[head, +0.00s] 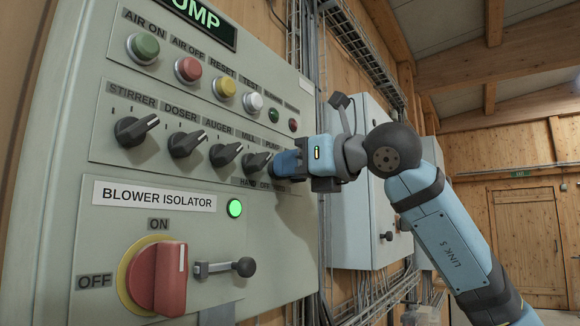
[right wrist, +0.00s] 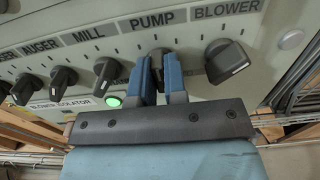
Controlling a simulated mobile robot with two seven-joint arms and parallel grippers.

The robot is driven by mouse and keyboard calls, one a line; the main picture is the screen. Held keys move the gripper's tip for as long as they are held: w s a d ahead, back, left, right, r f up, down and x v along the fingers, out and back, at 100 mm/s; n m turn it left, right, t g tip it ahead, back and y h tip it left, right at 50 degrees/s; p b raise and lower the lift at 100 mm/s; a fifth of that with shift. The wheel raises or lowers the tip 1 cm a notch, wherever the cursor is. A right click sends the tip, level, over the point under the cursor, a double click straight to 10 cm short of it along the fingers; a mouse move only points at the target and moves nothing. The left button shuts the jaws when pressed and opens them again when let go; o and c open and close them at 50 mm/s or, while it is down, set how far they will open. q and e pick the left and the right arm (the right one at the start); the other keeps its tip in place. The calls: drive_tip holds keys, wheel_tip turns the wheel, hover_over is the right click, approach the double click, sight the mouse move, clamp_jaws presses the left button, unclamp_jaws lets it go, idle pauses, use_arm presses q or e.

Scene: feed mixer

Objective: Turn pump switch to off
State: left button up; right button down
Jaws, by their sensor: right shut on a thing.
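The pump switch (right wrist: 157,57) is a dark rotary knob under the PUMP label on the grey control panel (head: 60,215). In the right wrist view it sits between the two blue fingers of my right gripper (right wrist: 159,75), which is shut on it. Only a small part of the knob shows, so I cannot read its pointer setting. In the head view my right gripper (head: 283,163) reaches the panel from the right and hides the pump switch. Part of the HAND and OFF lettering shows below it. My left gripper is not in view.
The mill knob (right wrist: 107,76) and blower knob (right wrist: 227,60) flank the gripped switch closely. Push buttons, such as the yellow reset (head: 224,87), sit above. Below are a lit green lamp (head: 235,208), a red isolator (head: 158,278) and a small lever handle (head: 243,267).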

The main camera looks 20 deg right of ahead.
drive_tip(key=c, duration=1.2)
unclamp_jaws()
drive_tip(key=shift+o, duration=0.2)
drive_tip(key=shift+s+d, duration=0.1)
drive_tip(key=b+v, duration=0.2)
drive_tip(key=v, duration=1.1)
drive_tip(key=shift+s+d, duration=0.2)
drive_tip(key=shift+s, duration=0.05)
drive_tip(key=shift+w, duration=0.1)
